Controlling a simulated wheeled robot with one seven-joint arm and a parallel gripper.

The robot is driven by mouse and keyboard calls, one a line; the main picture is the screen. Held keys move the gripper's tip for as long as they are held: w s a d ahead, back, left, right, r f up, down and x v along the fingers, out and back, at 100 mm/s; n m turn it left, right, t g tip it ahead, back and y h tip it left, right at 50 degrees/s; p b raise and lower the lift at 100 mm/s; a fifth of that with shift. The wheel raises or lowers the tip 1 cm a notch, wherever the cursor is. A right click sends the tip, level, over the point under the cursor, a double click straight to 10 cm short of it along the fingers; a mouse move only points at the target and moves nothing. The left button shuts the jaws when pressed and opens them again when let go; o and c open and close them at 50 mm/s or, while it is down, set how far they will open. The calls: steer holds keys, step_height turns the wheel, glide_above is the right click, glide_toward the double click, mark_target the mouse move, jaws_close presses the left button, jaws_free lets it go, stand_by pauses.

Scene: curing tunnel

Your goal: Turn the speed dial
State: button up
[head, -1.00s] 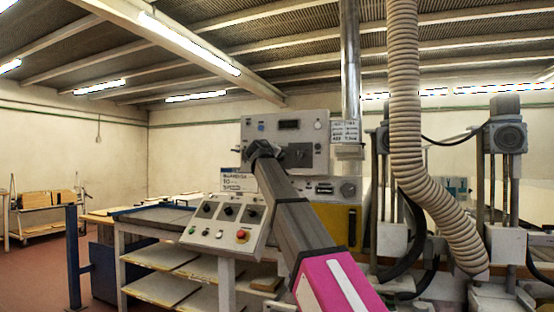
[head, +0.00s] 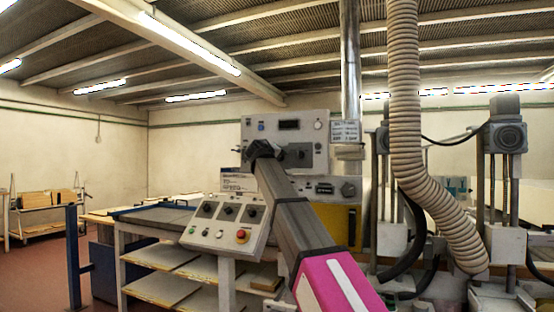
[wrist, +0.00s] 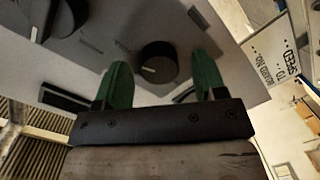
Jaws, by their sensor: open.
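In the wrist view a black round dial (wrist: 158,62) with a short white pointer mark sits on a grey panel (wrist: 215,55). My gripper (wrist: 161,72) has its two green fingers apart, one to each side of the dial. A gap shows between the dial and each fingertip, and I cannot tell whether the fingertips reach the panel. In the head view my gripper (head: 262,150) is in front of the left part of the upright grey control panel (head: 290,158). My wrist hides the dial there.
A sloped console (head: 213,238) with several black knobs and a red button (head: 241,235) stands below left of my arm. A ribbed hose (head: 405,110) and machine columns stand at right. Open floor (head: 35,275) lies at far left.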

steer(key=v, duration=1)
steer(key=shift+s, duration=0.4)
steer(key=shift+a, duration=0.15)
